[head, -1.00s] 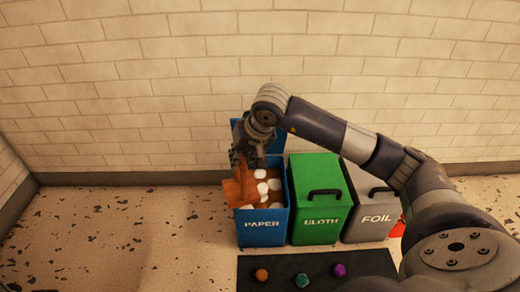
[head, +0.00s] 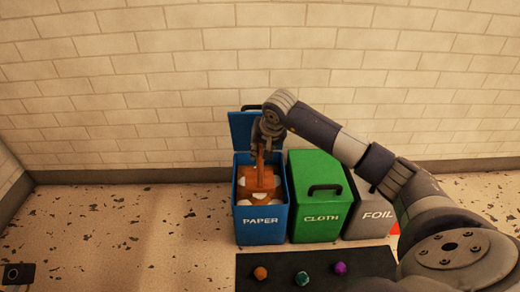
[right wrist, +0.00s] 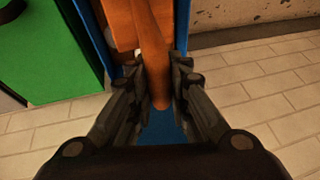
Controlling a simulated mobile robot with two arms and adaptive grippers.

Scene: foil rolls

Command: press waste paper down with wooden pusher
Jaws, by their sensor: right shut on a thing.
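The blue paper bin (head: 262,229) stands open, its lid (head: 241,130) raised against the wall. White crumpled waste paper (head: 244,203) shows inside around the wooden pusher. The wooden pusher (head: 259,177) is upright, its flat orange-brown head down in the bin among the paper. My right gripper (head: 268,137) is above the bin and shut on the pusher's handle. In the right wrist view the handle (right wrist: 153,60) runs between the two fingers (right wrist: 160,92). How deep the head presses is hard to tell. My left gripper is not in view.
A closed green cloth bin (head: 318,220) stands right of the paper bin, then a grey foil bin (head: 372,225). A dark mat (head: 320,281) in front holds an orange ball (head: 261,273), a teal ball (head: 302,278) and a purple ball (head: 340,268).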

